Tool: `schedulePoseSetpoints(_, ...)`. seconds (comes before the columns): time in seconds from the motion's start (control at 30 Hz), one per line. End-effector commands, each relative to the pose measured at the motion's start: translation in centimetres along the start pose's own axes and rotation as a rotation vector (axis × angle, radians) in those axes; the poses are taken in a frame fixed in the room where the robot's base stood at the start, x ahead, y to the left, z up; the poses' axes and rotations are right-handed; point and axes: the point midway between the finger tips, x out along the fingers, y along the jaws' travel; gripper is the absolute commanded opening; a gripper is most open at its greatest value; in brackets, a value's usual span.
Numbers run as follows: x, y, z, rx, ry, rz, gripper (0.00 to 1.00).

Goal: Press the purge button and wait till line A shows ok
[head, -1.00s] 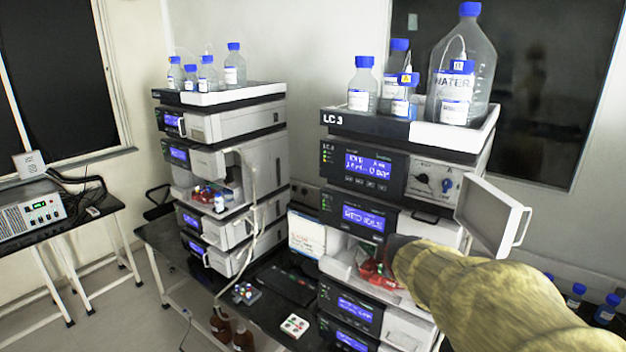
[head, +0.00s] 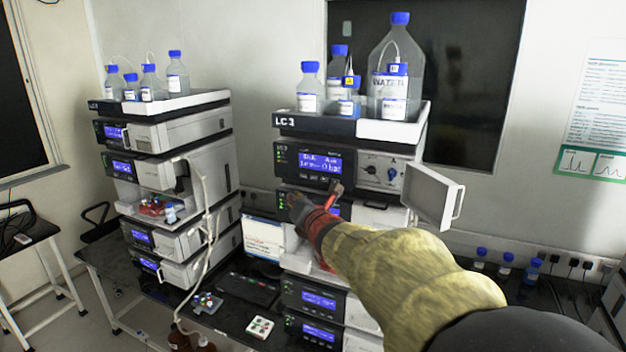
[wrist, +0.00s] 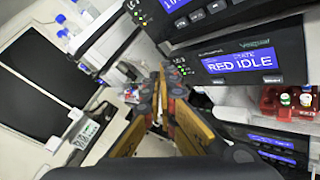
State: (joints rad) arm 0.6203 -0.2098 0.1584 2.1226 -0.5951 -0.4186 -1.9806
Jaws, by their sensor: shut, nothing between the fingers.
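The LC 3 stack's top module (head: 322,165) has a lit blue display (head: 320,162) with a row of small buttons (head: 315,178) under it. The display text is too small to read surely, so line A's state is unclear. Which button is purge cannot be told. My gripper (head: 313,203) is shut and empty in front of the module below, just under the button row, and hides part of that module's front. In the wrist view my gripper's fingers (wrist: 162,90) point past that module's display (wrist: 243,63), which reads RED IDLE.
A white door (head: 432,196) stands open at the stack's right. Bottles, including a large water bottle (head: 396,70), stand in the tray (head: 393,130) on top. A second stack (head: 170,165) is at the left. A red rack with vials (wrist: 290,103) sits in the bay below.

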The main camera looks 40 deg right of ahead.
Motion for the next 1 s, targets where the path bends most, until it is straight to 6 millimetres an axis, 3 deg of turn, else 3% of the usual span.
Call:
schedulePoseSetpoints(0.27, 0.5, -0.4, 0.5, 0.002, 0.001, -0.004, 0.00)
schedulePoseSetpoints(0.7, 4.2, -3.1, 3.5, 0.004, 0.000, -0.005, 0.00)
schedulePoseSetpoints(1.0, 6.0, -4.4, 4.3, 0.002, 0.000, -0.002, 0.00)
